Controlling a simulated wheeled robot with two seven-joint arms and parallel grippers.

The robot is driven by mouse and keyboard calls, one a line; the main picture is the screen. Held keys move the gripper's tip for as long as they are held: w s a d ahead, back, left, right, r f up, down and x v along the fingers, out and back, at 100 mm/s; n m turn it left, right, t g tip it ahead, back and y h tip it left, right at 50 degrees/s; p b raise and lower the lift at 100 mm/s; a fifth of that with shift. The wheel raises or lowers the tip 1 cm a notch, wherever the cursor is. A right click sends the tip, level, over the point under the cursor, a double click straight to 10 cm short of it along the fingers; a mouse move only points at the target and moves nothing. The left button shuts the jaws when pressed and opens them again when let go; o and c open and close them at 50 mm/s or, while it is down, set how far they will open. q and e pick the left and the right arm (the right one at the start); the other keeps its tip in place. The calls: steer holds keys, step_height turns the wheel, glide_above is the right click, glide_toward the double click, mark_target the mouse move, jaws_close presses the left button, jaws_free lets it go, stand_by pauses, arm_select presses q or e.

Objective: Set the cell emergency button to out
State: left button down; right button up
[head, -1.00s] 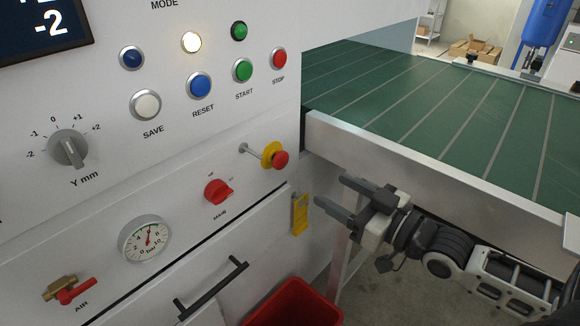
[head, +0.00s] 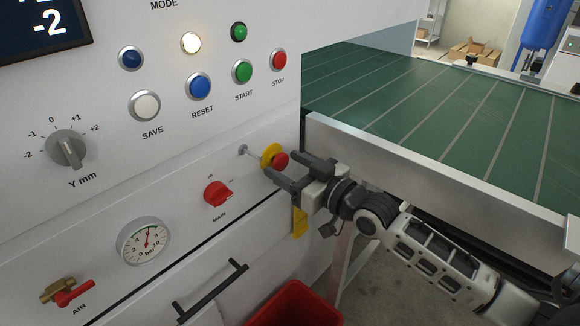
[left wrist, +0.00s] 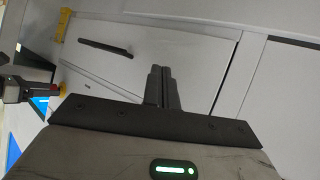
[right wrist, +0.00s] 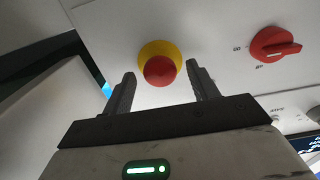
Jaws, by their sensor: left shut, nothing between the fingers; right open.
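The emergency button is a red mushroom head (head: 281,160) on a yellow collar (head: 267,155), on the lower panel near its right edge. In the right wrist view the red head (right wrist: 160,71) lies between and just beyond the fingertips. My right gripper (head: 288,170) is open, its fingers on either side of the button, with no clear contact. My left gripper (left wrist: 162,72) is shut and empty; its wrist view faces a grey panel with a dark handle. The left gripper is not in the head view.
The red MAIN switch (head: 217,193) sits left of the button. STOP (head: 279,60), START (head: 242,71) and RESET (head: 199,86) buttons are above. The conveyor's metal side rail (head: 430,180) runs close to my right arm. A red bin (head: 295,305) stands below.

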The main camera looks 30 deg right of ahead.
jaws_close()
steer(key=shift+s+d+r+p, duration=0.15)
steer(key=shift+s+p, duration=0.25)
steer(key=shift+p, duration=0.35)
jaws_free()
arm_select(q)
steer(key=shift+r, duration=0.1)
steer(key=shift+r, duration=0.1)
arm_select(e)
steer(key=shift+s, duration=0.15)
